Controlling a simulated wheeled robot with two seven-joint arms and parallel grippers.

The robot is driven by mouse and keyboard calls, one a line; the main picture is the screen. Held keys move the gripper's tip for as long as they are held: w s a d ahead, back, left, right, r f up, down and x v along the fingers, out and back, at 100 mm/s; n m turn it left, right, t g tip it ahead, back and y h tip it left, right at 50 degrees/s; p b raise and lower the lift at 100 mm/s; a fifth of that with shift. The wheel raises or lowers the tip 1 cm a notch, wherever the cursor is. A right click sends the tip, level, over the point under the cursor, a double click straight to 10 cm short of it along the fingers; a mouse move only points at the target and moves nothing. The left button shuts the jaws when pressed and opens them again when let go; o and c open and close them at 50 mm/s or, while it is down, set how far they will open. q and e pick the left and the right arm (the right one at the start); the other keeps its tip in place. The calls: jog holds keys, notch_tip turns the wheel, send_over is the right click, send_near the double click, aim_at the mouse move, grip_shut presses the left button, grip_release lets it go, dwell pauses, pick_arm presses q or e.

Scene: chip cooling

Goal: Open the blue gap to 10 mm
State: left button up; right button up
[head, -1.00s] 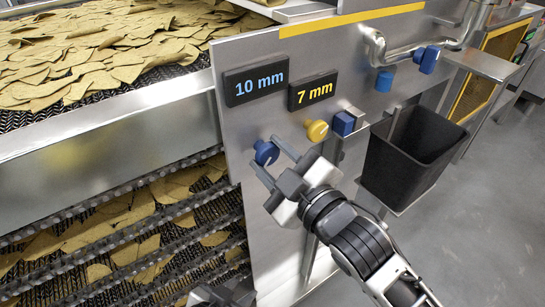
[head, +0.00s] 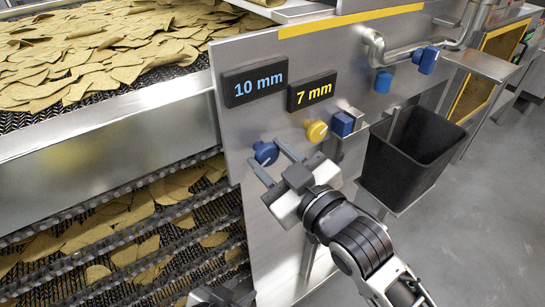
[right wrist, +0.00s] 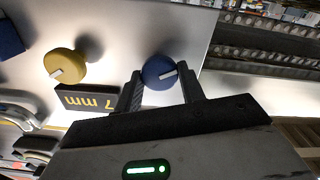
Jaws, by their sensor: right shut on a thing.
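The display with blue digits (head: 255,80) reads 10 mm. The display with yellow digits (head: 312,91) beside it reads 7 mm. The round blue knob (head: 265,152) with a white pointer mark is on the steel panel below the blue display. My right gripper (head: 267,155) has its fingers on either side of this knob, shut on it. In the right wrist view the blue knob (right wrist: 157,72) lies between the fingertips, its white mark showing. The yellow knob (head: 316,131) is to the right, clear of the fingers. My left gripper (head: 222,295) shows only partly at the bottom edge.
A blue block-shaped part (head: 343,124) is right of the yellow knob. A black bin (head: 412,150) stands at the right. Conveyors with chips (head: 110,45) fill the left. Another blue knob (head: 426,60) is on the upper panel.

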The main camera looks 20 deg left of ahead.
jog(key=o, duration=1)
jog(key=shift+b+v, duration=1.45)
jog(key=shift+v, duration=6.55)
